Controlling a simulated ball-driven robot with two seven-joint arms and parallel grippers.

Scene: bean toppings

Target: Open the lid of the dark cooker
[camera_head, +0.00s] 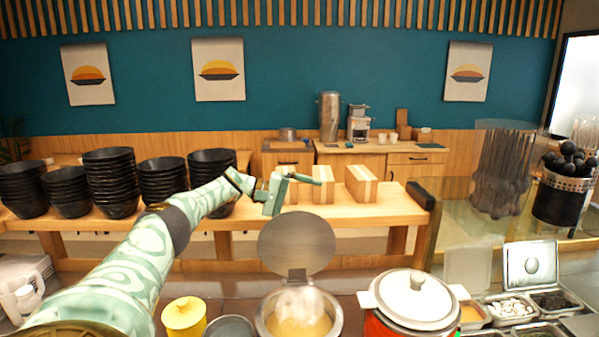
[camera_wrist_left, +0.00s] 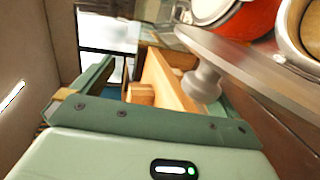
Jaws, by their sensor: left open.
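The cooker's round grey lid (camera_head: 297,245) stands raised, nearly upright, behind the open cooker (camera_head: 261,321) at the bottom centre of the head view. Pale yellow food and whitish steam show inside; little of the cooker's outer body is visible. My left gripper (camera_head: 277,191) is open and empty, above and behind the lid's upper edge. In the left wrist view, the open fingers (camera_wrist_left: 160,88) are near the lid (camera_wrist_left: 255,68), seen almost edge-on, and its pale knob (camera_wrist_left: 203,84). I cannot tell whether they touch. My right gripper is not in view.
A red cooker (camera_head: 378,326) with a closed white lid (camera_head: 415,297) stands to the right. A yellow lidded pot (camera_head: 184,316) is on the left. Topping trays (camera_head: 512,307) sit at the right. Black bowl stacks (camera_head: 109,180) and wooden blocks (camera_head: 361,184) stand on the back table.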

